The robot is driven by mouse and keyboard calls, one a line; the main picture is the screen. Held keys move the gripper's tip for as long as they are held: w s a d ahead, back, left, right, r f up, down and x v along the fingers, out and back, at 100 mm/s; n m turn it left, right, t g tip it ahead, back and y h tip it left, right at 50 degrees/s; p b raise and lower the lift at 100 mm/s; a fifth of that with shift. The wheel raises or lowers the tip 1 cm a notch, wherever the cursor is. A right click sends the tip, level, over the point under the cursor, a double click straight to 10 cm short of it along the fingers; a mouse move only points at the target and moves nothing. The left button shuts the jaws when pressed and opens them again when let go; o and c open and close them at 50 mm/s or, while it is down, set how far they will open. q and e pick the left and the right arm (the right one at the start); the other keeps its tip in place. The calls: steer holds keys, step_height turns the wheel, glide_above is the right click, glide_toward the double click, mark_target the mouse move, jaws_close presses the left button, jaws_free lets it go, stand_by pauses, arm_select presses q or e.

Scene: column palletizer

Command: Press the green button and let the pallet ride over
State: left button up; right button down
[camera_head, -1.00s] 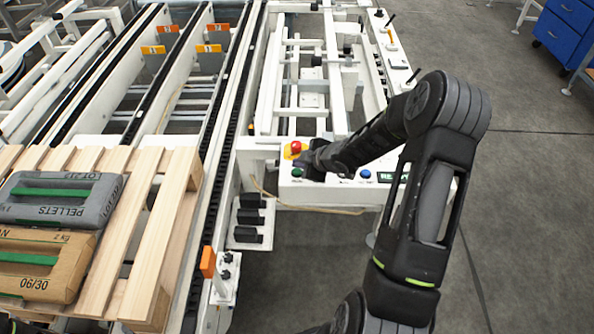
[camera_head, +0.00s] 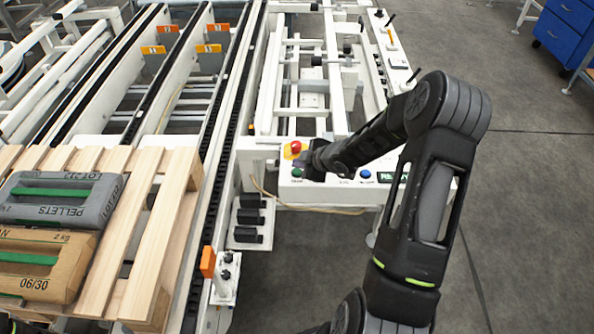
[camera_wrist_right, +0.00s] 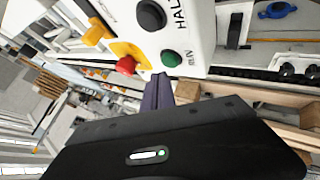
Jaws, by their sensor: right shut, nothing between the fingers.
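The green button (camera_head: 297,172) sits on the white control box, below a red button (camera_head: 296,149). My right gripper (camera_head: 312,170) is shut and empty, close beside the green button at its right. In the right wrist view the shut fingers (camera_wrist_right: 158,92) point at the panel just below the green button (camera_wrist_right: 170,58); a small gap seems to show, but contact is hard to judge. The wooden pallet (camera_head: 148,245) is at the left, carrying a grey bag (camera_head: 62,200) and a brown bag (camera_head: 45,265). My left gripper is not seen.
The white conveyor with black rails (camera_head: 222,140) runs between the pallet and the box. An orange block (camera_head: 208,262) stands near the pallet's corner. Bare floor lies at the right.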

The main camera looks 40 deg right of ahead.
steer(key=shift+f, duration=0.15)
steer(key=shift+f+b, duration=0.3)
steer(key=shift+b, duration=0.05)
